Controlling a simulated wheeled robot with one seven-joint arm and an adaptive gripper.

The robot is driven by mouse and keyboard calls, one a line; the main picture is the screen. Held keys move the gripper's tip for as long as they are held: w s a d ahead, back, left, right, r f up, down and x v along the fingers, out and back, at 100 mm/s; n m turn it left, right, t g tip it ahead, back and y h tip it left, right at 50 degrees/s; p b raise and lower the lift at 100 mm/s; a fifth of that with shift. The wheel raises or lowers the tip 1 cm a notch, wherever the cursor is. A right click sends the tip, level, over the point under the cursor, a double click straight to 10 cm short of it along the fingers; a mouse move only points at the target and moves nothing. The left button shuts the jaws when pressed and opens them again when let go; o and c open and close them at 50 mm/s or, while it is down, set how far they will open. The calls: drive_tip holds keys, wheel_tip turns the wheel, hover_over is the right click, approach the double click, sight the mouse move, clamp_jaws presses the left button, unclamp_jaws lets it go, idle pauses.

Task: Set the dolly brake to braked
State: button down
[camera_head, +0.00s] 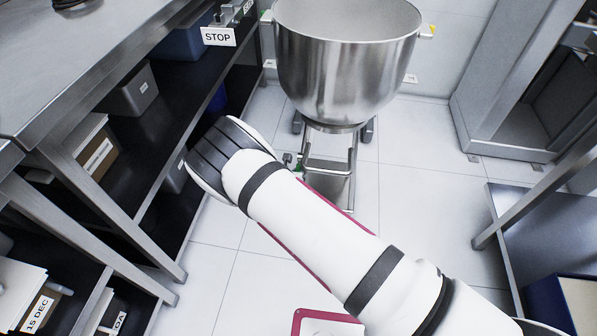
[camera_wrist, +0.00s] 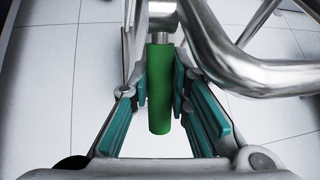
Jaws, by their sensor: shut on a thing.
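The dolly (camera_head: 330,165) stands on the floor at the centre of the head view, under a large steel mixing bowl (camera_head: 345,70). In the wrist view a green cylindrical brake handle (camera_wrist: 159,95) on a metal stem points towards my wrist camera. My gripper (camera_wrist: 160,82) has its teal-padded fingers on both sides of the handle, shut on it. In the head view my arm hides most of the gripper, and only a bit of green shows beside it. I cannot tell from these views which setting the brake is in.
A steel dolly tube (camera_wrist: 255,75) curves close to the right of my fingers. Steel shelving (camera_head: 140,110) with bins stands at left, with a STOP sign (camera_head: 218,37) at its far end. A steel table (camera_head: 550,215) stands at right. Tiled floor (camera_head: 425,170) is clear right of the dolly.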

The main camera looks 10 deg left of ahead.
idle(0.3)
drive_tip(key=c, duration=1.5)
unclamp_jaws()
drive_tip(key=v, duration=1.2)
